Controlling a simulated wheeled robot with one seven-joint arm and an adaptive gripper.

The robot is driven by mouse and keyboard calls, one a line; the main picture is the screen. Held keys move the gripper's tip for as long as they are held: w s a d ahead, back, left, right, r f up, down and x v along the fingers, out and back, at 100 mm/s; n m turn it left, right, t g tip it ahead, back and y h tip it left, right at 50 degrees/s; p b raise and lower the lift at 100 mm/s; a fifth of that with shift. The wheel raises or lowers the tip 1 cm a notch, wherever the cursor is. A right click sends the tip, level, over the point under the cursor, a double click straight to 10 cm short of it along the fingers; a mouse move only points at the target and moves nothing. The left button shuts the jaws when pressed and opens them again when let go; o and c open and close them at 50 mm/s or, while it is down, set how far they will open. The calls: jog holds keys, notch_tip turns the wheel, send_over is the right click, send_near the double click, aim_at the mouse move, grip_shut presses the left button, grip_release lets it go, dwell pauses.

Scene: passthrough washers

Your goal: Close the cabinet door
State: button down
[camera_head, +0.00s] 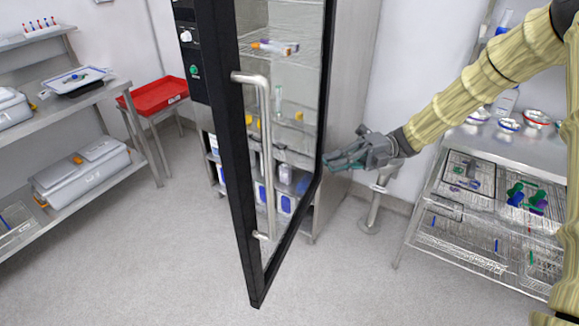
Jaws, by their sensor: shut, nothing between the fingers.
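The cabinet door (229,150) is a glass door in a black frame, standing open and swung out toward me. The cabinet (343,90) is a tall steel unit behind the door, with shelves of small items seen partly through the glass. My gripper (340,160) is shut and empty, at the right of the door beside its right-hand frame edge. I cannot tell whether the fingertips touch the frame. The gripper is apart from the handle.
A steel shelf with grey bins (82,170) stands at left, and a red tray (155,95) on a stand is behind it. A wire rack (470,232) with baskets and bowls is at right, below my arm. The floor (165,250) in front is clear.

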jog(key=p, duration=0.4)
send_near(260, 173)
jog(key=s, duration=0.4)
jog(key=shift+w+a+r+p, duration=0.1)
jog(key=shift+w+a+p, duration=0.25)
jog(key=shift+a, duration=0.4)
jog(key=shift+w+a+p, duration=0.3)
jog(key=shift+w+a, duration=0.05)
jog(key=shift+a, duration=0.4)
jog(key=shift+w+a+r+p, duration=0.1)
jog(key=shift+w+a+p, duration=0.25)
jog(key=shift+a, duration=0.4)
jog(key=shift+w+a+f, duration=0.1)
jog(key=shift+a, duration=0.05)
